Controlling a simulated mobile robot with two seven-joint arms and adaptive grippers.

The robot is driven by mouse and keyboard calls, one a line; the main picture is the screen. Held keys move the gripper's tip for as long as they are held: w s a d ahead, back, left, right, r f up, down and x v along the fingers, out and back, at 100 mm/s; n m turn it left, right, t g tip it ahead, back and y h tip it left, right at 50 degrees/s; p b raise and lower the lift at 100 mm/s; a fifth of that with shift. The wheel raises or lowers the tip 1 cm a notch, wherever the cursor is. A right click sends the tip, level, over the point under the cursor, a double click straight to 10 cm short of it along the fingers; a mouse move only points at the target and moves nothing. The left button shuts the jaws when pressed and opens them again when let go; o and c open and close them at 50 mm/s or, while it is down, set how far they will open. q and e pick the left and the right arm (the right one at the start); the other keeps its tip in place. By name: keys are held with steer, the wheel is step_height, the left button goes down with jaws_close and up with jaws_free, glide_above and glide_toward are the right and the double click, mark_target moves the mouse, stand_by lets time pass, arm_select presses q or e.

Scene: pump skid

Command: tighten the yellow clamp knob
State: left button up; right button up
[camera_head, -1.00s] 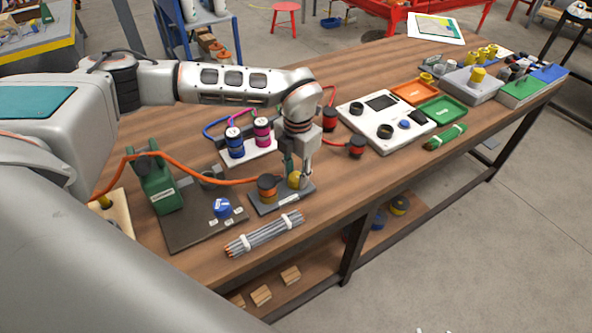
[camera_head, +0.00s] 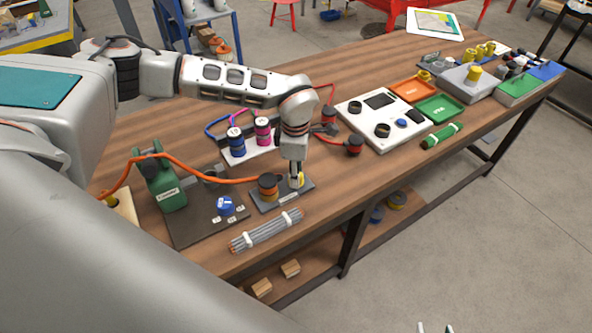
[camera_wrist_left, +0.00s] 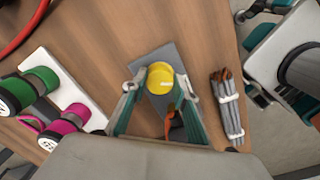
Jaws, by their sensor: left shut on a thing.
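The yellow clamp knob (camera_head: 299,182) stands on a small dark grey plate (camera_head: 266,204) near the table's front edge. My left gripper (camera_head: 296,184) points down over it with its fingers around the knob, and it is shut on it. In the left wrist view, the knob (camera_wrist_left: 160,78) shows at the fingertips, with one teal-padded finger on each side. An orange and dark coupling (camera_head: 268,187) with an orange hose stands on the same plate, just left of the knob. Only the fingertips of my right gripper (camera_head: 435,328) show at the bottom edge, apart and empty.
A bundle of grey rods (camera_head: 265,232) lies in front of the plate. A green pump (camera_head: 163,184) and blue knob (camera_head: 226,206) stand left. Blue and pink couplings (camera_head: 262,131) stand behind.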

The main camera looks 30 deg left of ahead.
arm_select(q)
steer(key=shift+m+p, duration=0.35)
steer(key=shift+m, duration=1.15)
steer(key=o, duration=1.1)
steer(key=shift+r, duration=0.1)
step_height(320, 180, up, 12)
steer(key=shift+s, duration=0.15)
